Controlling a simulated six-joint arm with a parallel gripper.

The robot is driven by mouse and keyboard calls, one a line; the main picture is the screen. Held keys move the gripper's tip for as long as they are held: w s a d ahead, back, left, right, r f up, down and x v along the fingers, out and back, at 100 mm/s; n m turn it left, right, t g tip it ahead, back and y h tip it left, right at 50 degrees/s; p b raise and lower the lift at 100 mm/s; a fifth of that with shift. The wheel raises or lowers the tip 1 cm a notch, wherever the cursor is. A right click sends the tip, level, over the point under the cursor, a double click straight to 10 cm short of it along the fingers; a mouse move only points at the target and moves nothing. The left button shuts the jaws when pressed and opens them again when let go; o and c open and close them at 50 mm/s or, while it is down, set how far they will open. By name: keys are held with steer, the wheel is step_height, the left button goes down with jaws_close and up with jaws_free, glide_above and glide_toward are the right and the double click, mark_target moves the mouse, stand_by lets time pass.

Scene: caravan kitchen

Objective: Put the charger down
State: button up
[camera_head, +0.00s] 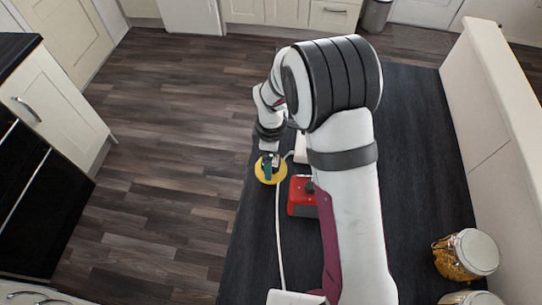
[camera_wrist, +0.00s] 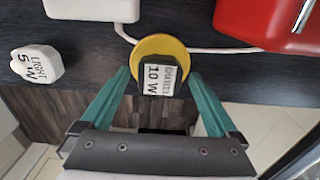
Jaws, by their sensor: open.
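The charger (camera_wrist: 160,80), a dark block with a white label reading "CHARGER 10 W", sits at the yellow round pad (camera_wrist: 150,45) in the wrist view. It covers part of the pad and appears to rest on it. My gripper (camera_wrist: 158,76) is open, with one teal finger on each side of the charger and a visible gap on both sides. In the head view my gripper (camera_head: 268,165) is low over the yellow pad (camera_head: 265,179) at the counter's left edge. The charger cannot be made out clearly there.
A white block labelled "LIGHT 5 W" (camera_wrist: 36,64) lies left of the pad. A white box (camera_wrist: 92,8) and a red box (camera_wrist: 265,22) stand beyond it, with a white cable (camera_wrist: 215,49) between. Jars (camera_head: 466,253) stand at right on the dark counter (camera_head: 412,160).

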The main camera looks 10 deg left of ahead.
step_height(320, 180, up, 12)
steer(key=s+d+r+m, duration=0.7)
steer(key=s+d+m, duration=0.2)
steer(key=m, duration=0.1)
steer(key=s+d+m+y, duration=0.1)
steer(key=s+d+m, duration=0.3)
steer(key=s+m, duration=0.9)
steer(key=shift+s+d+f+m+y, duration=0.15)
steer(key=shift+s+f+m+y, duration=0.2)
steer(key=shift+s, duration=0.75)
